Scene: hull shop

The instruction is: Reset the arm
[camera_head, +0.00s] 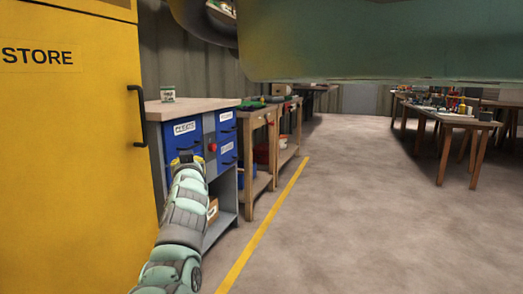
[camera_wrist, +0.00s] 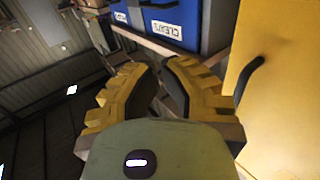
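My arm rises from the bottom of the head view, stretched forward in front of the blue drawers (camera_head: 184,137). My gripper (camera_head: 187,158) is at its far end, small in that view, with yellow fingers. In the wrist view my gripper (camera_wrist: 160,66) shows two yellow fingers with dark inner pads and a gap between their tips. It is open and nothing is between the fingers. The blue drawers also show beyond the fingertips in the wrist view (camera_wrist: 176,20). I cannot tell the exact distance from the gripper to the drawers.
A yellow store cabinet (camera_head: 70,150) stands close at the left, its dark handle (camera_head: 137,115) sticking out. Wooden workbenches (camera_head: 258,150) continue beyond the drawers. A large green hull (camera_head: 380,40) hangs overhead. A cluttered table (camera_head: 448,116) stands at right. The middle floor (camera_head: 350,200) is clear.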

